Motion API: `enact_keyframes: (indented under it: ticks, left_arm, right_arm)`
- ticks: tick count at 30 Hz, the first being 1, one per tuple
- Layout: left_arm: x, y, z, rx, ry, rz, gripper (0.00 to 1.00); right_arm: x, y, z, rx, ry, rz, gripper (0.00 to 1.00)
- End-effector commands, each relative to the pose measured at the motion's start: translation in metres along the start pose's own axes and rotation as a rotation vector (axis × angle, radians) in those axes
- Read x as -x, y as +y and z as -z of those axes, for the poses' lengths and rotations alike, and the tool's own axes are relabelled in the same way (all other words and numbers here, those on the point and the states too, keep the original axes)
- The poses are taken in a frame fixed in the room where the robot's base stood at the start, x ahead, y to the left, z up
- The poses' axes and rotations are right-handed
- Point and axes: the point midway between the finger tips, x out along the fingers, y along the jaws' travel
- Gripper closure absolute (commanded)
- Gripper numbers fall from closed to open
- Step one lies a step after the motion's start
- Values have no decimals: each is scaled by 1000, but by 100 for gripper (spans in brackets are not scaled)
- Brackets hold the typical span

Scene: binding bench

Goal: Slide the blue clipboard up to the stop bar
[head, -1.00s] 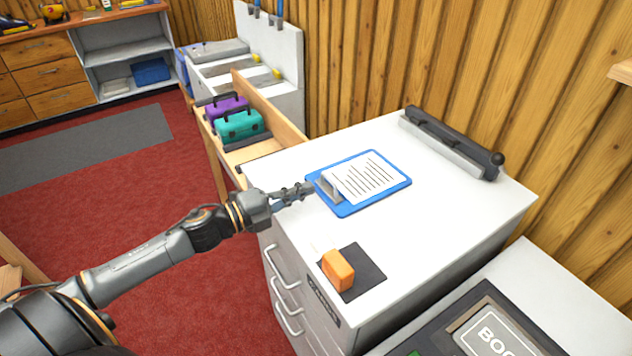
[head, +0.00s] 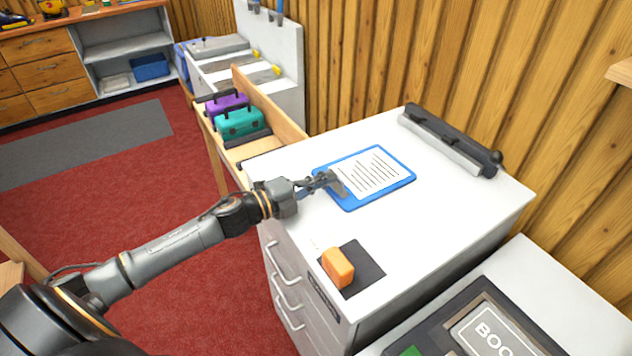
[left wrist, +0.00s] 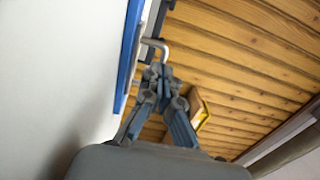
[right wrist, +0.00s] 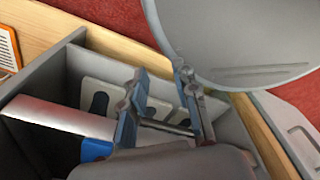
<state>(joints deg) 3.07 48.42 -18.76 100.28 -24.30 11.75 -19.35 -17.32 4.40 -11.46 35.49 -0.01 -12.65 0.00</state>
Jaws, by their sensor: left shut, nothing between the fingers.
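The blue clipboard (head: 352,199) lies flat on the white cabinet top with a lined white sheet on it; its clip end faces my left gripper. The stop bar (head: 440,147), a long dark bar with a grey front strip, lies towards the back right, with a gap of bare top before it. My left gripper (head: 332,180) is shut and empty, its tips at the clip end, seemingly touching it. In the left wrist view the clipboard's blue edge (left wrist: 128,60) runs beside the closed fingers (left wrist: 156,75). My right gripper (right wrist: 160,95) is open and empty, outside the head view.
An orange block (head: 338,267) sits on a dark mat (head: 366,272) near the front of the top. Teal (head: 240,122) and purple (head: 228,102) cases stand in a wooden tray beyond the left edge. Below my right gripper is a grey divided container (right wrist: 75,60) with tools.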

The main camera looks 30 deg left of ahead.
Motion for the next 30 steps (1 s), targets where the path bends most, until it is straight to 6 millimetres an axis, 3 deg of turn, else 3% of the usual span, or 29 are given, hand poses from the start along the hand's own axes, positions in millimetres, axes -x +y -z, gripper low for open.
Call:
enact_keyframes:
  ticks: [12, 18, 30]
  left_arm:
    - [-92, -3, 0, -2, -1, 4, 100]
    - [-126, -1, 0, -2, 1, 2, 100]
    - [-134, -1, 0, -3, 0, 1, 100]
  right_arm:
    - [1, 1, 3, 0, 4, -1, 71]
    - [-2, 2, 2, 1, 4, -3, 71]
    - [-2, 5, 2, 2, 4, -5, 71]
